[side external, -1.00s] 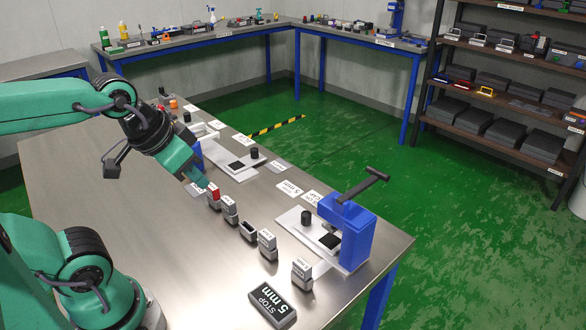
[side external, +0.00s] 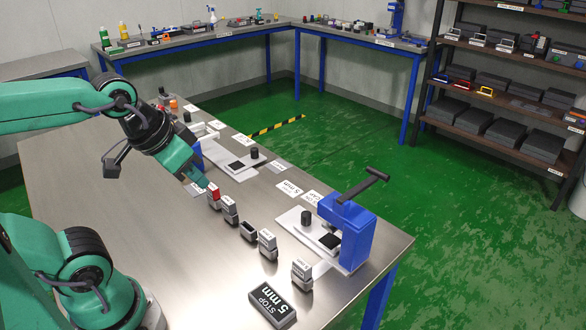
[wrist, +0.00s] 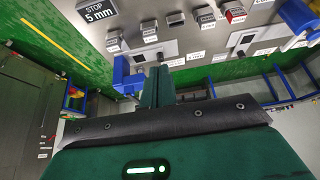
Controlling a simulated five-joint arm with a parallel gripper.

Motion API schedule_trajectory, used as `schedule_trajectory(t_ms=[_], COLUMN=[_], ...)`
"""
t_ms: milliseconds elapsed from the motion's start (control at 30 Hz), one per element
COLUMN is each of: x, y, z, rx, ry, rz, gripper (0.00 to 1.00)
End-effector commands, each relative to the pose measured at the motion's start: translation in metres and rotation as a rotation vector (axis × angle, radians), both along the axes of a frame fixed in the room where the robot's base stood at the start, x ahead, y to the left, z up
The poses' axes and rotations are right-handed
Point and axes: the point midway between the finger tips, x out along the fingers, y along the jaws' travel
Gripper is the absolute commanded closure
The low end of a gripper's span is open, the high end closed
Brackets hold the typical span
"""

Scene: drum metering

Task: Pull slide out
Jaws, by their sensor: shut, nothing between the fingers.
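Two metering stations stand on the steel bench. The near one has a blue body (side external: 346,232) with a dark T-handle. Its pale slide plate (side external: 290,222) carries a black knob (side external: 306,218) and a black square. The far one has a similar pale plate (side external: 222,156) with a black knob (side external: 254,153); my arm partly hides its blue body. My gripper (side external: 206,186) is shut and empty above the bench, beside the red-topped block and apart from both knobs. In the wrist view, the shut fingers (wrist: 160,72) overlap the near station's area.
A row of small labelled blocks (side external: 267,243) stands in front of the stations, including a red-topped one (side external: 214,197). A dark "STOP 5 mm" block (side external: 272,303) lies at the near end. The bench (side external: 120,200) is clear left of the row.

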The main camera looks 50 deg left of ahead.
Motion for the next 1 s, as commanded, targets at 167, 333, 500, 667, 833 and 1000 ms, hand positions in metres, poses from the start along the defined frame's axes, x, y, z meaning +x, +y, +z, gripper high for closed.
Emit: schedule_trajectory(t_ms=[167,333,500,667,833,1000], x=[0.0,0.0,0.007,0.021,0.046,0.075], y=[0.0,0.0,0.0,-0.001,-0.003,-0.004], z=[0.0,0.0,0.002,0.004,0.005,0.001], rx=[0.0,-0.001,-0.01,-0.032,-0.063,-0.095], ry=[0.0,0.001,0.014,0.045,0.092,0.145], rz=[0.0,0.002,0.017,0.057,0.125,0.201], gripper=[1.0,0.78,0.54,0.54,0.54,0.54])
